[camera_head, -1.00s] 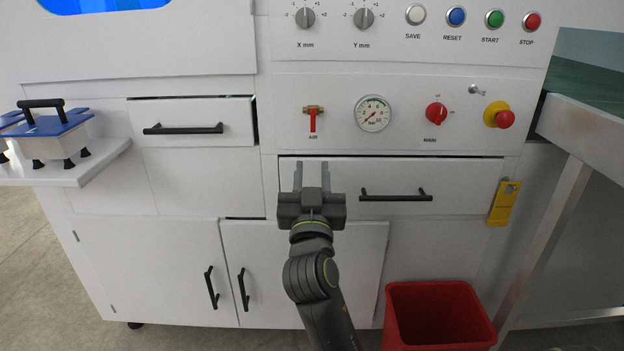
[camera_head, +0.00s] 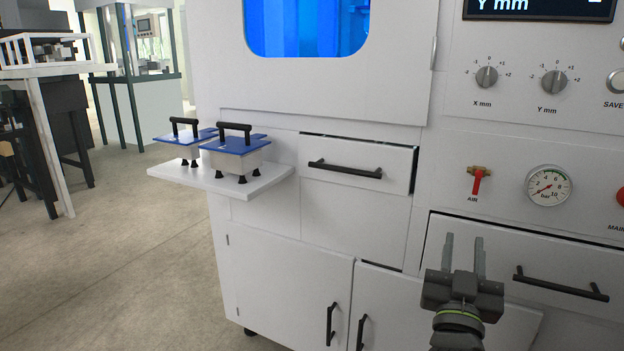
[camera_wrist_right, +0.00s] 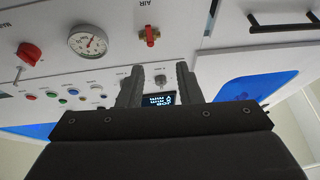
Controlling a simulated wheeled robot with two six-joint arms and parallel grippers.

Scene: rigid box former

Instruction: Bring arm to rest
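My right gripper (camera_head: 463,262) is in the lower right of the head view, in front of the white machine (camera_head: 300,225). Its two fingers stand apart with nothing between them. In the right wrist view the fingers (camera_wrist_right: 158,88) are also spread and empty, with the machine's control panel beyond them. The gripper is left of the black handle of the right drawer (camera_head: 560,284) and below the red air valve (camera_head: 477,182). Whether it touches the drawer front cannot be told. My left gripper is not in view.
A white shelf (camera_head: 225,184) on the machine's left side holds two blue-topped blocks with black handles (camera_head: 234,150). The upper-left drawer (camera_head: 356,165) stands slightly open. Cupboard doors (camera_head: 295,285) are below. Open floor (camera_head: 120,250) lies to the left.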

